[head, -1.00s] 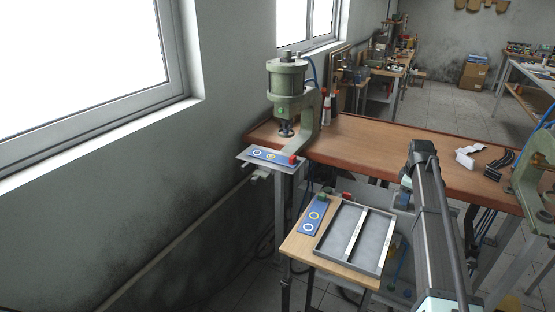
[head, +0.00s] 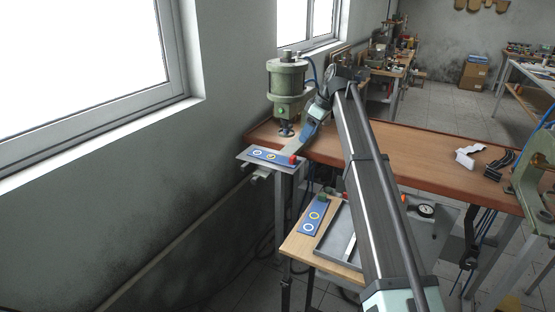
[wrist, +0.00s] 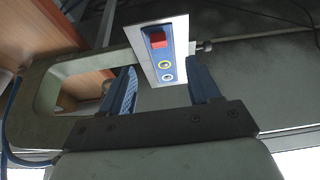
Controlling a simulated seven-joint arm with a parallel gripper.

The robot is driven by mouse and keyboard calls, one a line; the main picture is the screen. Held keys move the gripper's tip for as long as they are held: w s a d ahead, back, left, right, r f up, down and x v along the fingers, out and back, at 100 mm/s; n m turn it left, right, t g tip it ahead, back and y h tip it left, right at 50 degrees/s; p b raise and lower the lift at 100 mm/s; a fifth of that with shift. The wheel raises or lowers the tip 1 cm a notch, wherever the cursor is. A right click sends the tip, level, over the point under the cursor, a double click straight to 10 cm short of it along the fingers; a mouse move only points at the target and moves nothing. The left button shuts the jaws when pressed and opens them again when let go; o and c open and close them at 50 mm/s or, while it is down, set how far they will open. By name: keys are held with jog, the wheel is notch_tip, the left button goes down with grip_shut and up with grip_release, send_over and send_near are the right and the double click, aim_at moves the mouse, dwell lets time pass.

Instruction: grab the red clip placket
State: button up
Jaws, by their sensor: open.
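The red clip placket is a blue strip (head: 270,155) with two ring marks and a red clip (head: 293,160) at its right end. It lies on the pale plate (head: 247,158) under the left green press. In the wrist view the placket (wrist: 163,61) shows ahead between the fingers, with its red clip (wrist: 158,41) at the far end. My gripper (wrist: 160,66) is open and empty, apart from the placket. In the head view my gripper (head: 306,133) is beside the press, above and right of the plate.
The green press (head: 287,80) stands close to my gripper. A small table (head: 325,272) holds another blue placket with a green clip (head: 311,215) and a grey tray (head: 338,255), partly hidden by my arm. The wooden bench (head: 430,165) runs right, with another press (head: 540,180).

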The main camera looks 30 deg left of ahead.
aim_at(295, 157)
jog(key=x, duration=1.1)
jog(key=shift+w+a+f, duration=0.15)
jog(key=shift+w+f, duration=0.05)
jog(key=shift+f, duration=0.1)
jog(key=shift+c, duration=0.3)
jog(key=c, duration=1.1)
